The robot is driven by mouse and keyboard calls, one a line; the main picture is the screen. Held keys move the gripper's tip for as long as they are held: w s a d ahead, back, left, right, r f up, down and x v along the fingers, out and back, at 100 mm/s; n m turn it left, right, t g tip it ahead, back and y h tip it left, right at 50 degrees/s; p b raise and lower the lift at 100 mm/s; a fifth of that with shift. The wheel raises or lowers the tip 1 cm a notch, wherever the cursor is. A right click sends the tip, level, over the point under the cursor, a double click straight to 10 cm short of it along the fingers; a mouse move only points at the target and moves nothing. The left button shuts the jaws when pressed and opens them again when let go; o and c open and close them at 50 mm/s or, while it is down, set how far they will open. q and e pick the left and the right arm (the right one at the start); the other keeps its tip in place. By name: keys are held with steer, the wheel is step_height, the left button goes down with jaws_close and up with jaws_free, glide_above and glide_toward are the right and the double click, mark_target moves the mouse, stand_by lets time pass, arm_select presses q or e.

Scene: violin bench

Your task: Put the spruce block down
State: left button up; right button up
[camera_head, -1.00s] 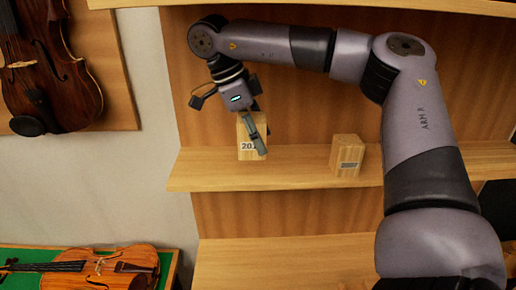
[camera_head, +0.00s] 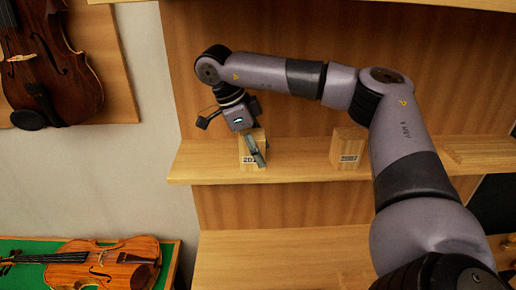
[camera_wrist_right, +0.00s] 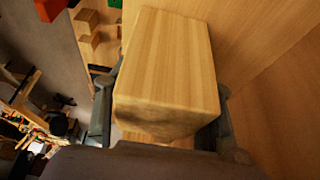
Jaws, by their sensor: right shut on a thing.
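The pale spruce block (camera_head: 247,147), with a number label partly covered by a finger, is in my right gripper (camera_head: 254,150), over the left part of the middle shelf (camera_head: 300,170). The gripper reaches down from above and is shut on it. The block stands about upright, its bottom at or very near the shelf top; contact cannot be told for sure. In the right wrist view the block (camera_wrist_right: 165,60) fills the space between the two dark fingers. My left gripper is not in view.
A second labelled wood block (camera_head: 347,147) stands on the same shelf to the right, with bare shelf between. A lower shelf (camera_head: 280,260) looks bare. A violin (camera_head: 50,60) hangs on the left wall. Another violin (camera_head: 110,262) lies on green cloth at lower left.

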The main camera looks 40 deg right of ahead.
steer(key=shift+s+a, duration=0.1)
steer(key=shift+f, duration=0.15)
steer(key=o, duration=1.2)
steer(key=shift+o, duration=0.2)
steer(key=shift+r, duration=0.2)
steer(key=v, duration=0.7)
steer(key=shift+a+r, duration=0.15)
steer(key=shift+r, duration=0.1)
steer(key=shift+f, duration=0.1)
